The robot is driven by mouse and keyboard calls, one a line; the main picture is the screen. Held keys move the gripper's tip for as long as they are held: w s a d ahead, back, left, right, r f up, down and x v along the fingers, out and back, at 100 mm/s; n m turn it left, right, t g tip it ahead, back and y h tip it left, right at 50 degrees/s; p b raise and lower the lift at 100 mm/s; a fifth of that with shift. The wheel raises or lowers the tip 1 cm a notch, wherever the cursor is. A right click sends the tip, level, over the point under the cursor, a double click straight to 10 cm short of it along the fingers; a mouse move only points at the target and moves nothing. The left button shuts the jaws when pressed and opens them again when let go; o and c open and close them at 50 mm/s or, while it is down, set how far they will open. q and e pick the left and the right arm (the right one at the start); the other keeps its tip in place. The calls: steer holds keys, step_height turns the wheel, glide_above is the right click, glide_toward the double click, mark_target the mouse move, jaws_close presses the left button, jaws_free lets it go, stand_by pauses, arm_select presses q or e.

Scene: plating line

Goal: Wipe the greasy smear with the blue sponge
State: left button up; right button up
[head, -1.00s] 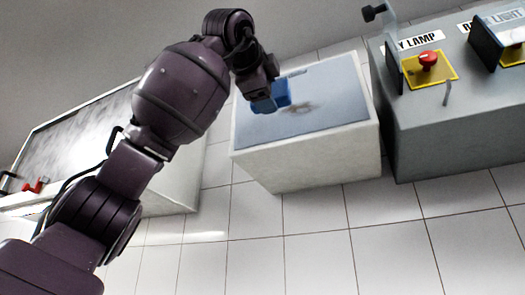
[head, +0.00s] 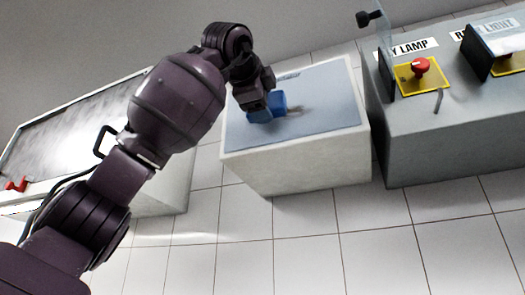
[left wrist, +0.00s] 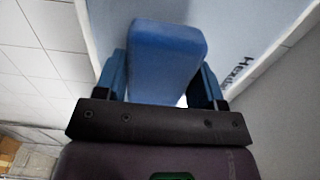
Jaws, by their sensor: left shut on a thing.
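The blue sponge (head: 279,103) is held in my left gripper (head: 262,104), low over the blue-grey top (head: 325,100) of a white block-shaped counter. In the left wrist view the sponge (left wrist: 167,55) sits between the two fingers of the left gripper (left wrist: 165,80), which is shut on it. The brownish greasy smear (head: 295,109) shows just right of the sponge. Part of the smear is hidden behind the sponge and gripper. I cannot tell for sure whether the sponge touches the surface. My right gripper is in neither view.
A grey console with a red button (head: 420,66) on a yellow plate and a lamp label stands to the right. Tiled floor (head: 300,235) is clear in front.

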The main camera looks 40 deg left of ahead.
mark_target(294, 111)
arm_select(q)
steer(key=shift+x, duration=0.95)
stand_by(0.4)
